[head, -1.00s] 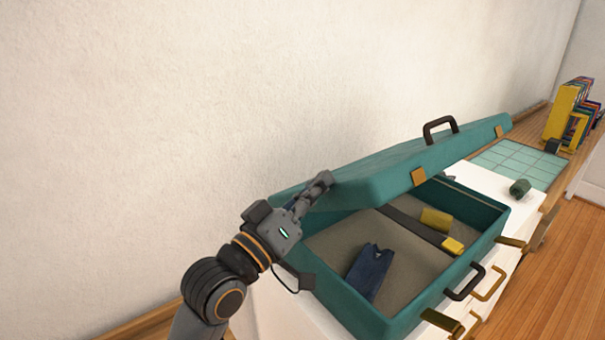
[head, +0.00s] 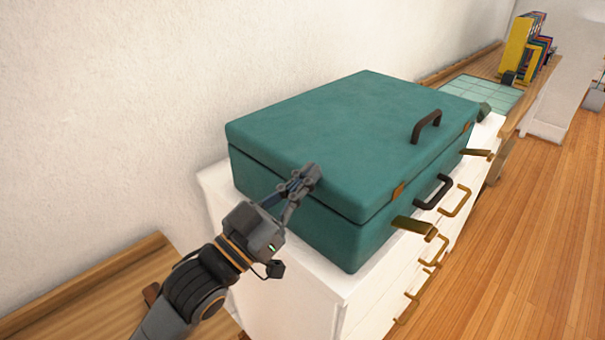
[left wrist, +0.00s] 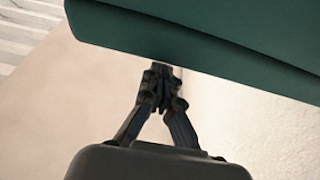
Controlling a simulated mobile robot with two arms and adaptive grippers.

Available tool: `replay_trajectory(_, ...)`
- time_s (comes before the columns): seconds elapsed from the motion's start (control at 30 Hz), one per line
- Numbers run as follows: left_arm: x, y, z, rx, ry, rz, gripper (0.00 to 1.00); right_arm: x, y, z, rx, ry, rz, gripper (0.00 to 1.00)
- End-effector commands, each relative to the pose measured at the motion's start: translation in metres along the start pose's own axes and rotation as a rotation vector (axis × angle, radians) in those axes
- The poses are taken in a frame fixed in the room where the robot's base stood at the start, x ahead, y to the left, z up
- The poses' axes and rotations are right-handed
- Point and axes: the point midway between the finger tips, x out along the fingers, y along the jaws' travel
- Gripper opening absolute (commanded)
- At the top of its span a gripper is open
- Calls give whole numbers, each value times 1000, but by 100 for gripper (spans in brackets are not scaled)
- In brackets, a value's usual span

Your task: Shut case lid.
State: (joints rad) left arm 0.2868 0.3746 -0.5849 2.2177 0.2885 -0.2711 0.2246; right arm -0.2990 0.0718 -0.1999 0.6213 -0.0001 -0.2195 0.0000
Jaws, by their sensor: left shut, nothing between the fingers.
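The teal case (head: 300,215) stands on a white chest of drawers. Its lid (head: 345,130) lies down over the body, with a dark seam between them; whether a slight gap is left there I cannot tell. The inside is hidden. A dark handle (head: 427,126) is on the lid, and brass latches (head: 414,225) stick out from the body's front. My left gripper (head: 312,175) is shut and empty at the lid's near left edge. In the left wrist view its fingertips (left wrist: 160,70) are at the teal edge. My right gripper is out of view.
The white chest (head: 330,285) has brass drawer handles along its front. A wooden surface (head: 95,285) lies at the lower left. Behind the case are a light green tiled mat (head: 480,92) and books (head: 520,45). The wall runs close along the left.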

Motion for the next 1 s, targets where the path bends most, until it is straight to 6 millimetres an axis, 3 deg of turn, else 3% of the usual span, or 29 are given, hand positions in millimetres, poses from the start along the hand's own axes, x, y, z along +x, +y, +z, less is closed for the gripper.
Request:
replay_trajectory(0.57,-5,0,14,0,-29,0,0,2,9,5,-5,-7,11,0)
replay_trajectory(0.73,-28,0,14,1,-32,0,0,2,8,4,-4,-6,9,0)
replay_trajectory(1.0,-86,1,8,4,-17,1,0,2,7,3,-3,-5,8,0)
